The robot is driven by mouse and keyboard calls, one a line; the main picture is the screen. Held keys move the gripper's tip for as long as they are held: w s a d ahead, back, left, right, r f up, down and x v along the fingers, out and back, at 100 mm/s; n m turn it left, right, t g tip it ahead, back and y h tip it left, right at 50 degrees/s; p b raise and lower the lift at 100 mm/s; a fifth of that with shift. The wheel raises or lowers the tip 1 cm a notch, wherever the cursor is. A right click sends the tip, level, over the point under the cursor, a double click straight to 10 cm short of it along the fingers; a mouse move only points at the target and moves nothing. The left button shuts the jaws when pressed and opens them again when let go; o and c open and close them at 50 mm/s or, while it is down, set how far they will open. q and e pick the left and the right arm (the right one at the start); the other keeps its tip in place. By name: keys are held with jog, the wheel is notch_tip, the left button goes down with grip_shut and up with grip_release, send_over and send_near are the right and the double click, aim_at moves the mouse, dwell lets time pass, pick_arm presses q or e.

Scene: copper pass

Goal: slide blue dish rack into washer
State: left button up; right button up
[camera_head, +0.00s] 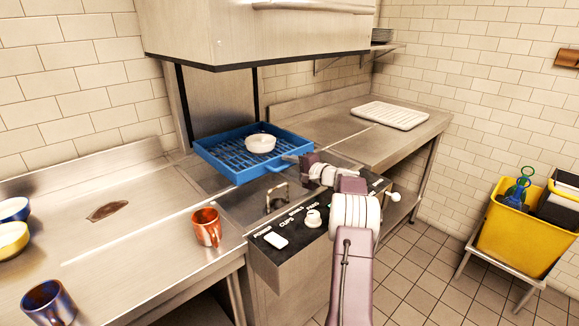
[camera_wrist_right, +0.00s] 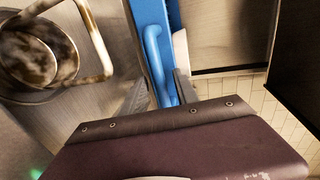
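The blue dish rack (camera_head: 238,176) sits under the raised hood of the washer (camera_head: 250,35), with a white bowl (camera_head: 260,143) in it. My right gripper (camera_head: 288,158) is at the rack's front right side. In the right wrist view the rack's blue handle (camera_wrist_right: 153,45) runs between the two fingertips (camera_wrist_right: 160,95), which lie close on both sides of it, so the gripper looks shut on the handle. The handle's lower end is partly hidden by the gripper body. My left gripper is in neither view.
A copper mug (camera_head: 207,227) stands on the left counter, near a dark mug (camera_head: 50,303) and bowls (camera_head: 10,238). A metal tap-like loop (camera_head: 277,196) rises before the rack. The right counter holds a white tray (camera_head: 391,115). A yellow bin (camera_head: 515,237) stands at right.

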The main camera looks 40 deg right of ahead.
jog(key=b+v, duration=0.1)
jog(key=v, duration=0.8)
